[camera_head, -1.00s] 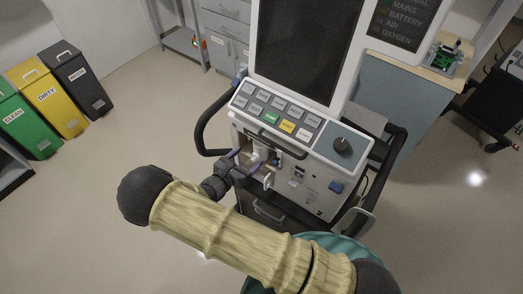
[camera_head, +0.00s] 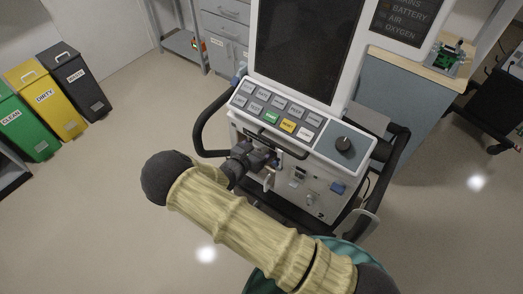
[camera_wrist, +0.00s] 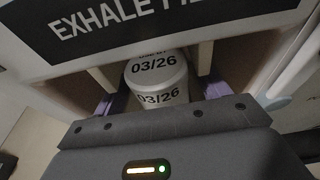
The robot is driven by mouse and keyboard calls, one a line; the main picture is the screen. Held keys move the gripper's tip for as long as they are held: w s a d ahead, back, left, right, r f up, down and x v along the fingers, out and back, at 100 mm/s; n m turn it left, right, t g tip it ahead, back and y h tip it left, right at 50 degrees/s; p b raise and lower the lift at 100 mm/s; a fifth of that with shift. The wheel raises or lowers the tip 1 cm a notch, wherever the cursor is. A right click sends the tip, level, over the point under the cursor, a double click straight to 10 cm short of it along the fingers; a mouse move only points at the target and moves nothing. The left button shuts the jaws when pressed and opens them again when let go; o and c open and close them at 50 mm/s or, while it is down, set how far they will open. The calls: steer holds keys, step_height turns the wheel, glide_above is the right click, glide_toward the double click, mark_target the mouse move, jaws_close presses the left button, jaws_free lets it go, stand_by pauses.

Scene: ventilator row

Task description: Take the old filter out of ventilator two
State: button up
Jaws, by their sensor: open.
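The filter (camera_wrist: 157,75) is a white cylinder marked 03/26, seated in a recess below a dark panel reading "EXHALE FI..." in the wrist view. My gripper (camera_wrist: 160,97) is open, with its purple-edged fingers on either side of the filter. Whether they touch it I cannot tell. In the head view, my gripper (camera_head: 266,162) is at the front of the ventilator (camera_head: 318,183), below its button panel. There my wrist and gripper hide the filter.
Black side rails (camera_head: 200,128) flank the ventilator. At the left stand a green CLEAN bin (camera_head: 25,130), a yellow DIRTY bin (camera_head: 45,95) and a dark WASTE bin (camera_head: 77,78). The floor between bins and ventilator is clear. A bench (camera_head: 400,95) stands behind at the right.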

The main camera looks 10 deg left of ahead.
mark_target(256, 150)
stand_by(0.5)
steer(key=c, duration=1)
steer(key=shift+o, duration=0.2)
steer(key=shift+r, duration=0.1)
steer(key=shift+w+r+p, duration=0.15)
steer(key=shift+r+p, duration=0.45)
steer(key=shift+v, duration=0.85)
steer(key=shift+s+a+f+p, duration=0.15)
steer(key=shift+s+a, duration=0.15)
steer(key=shift+s, duration=0.3)
steer(key=shift+s+a+f+p, duration=0.15)
steer(key=shift+s+a, duration=0.15)
steer(key=shift+s, duration=0.3)
steer(key=shift+s+a+p, duration=0.15)
steer(key=shift+s+a, duration=0.15)
steer(key=shift+s, duration=0.3)
steer(key=f+v, duration=0.1)
steer(key=v, duration=0.6)
steer(key=shift+s+a+f+p, duration=0.2)
steer(key=shift+s+f+p, duration=0.1)
steer(key=shift+s+f, duration=0.1)
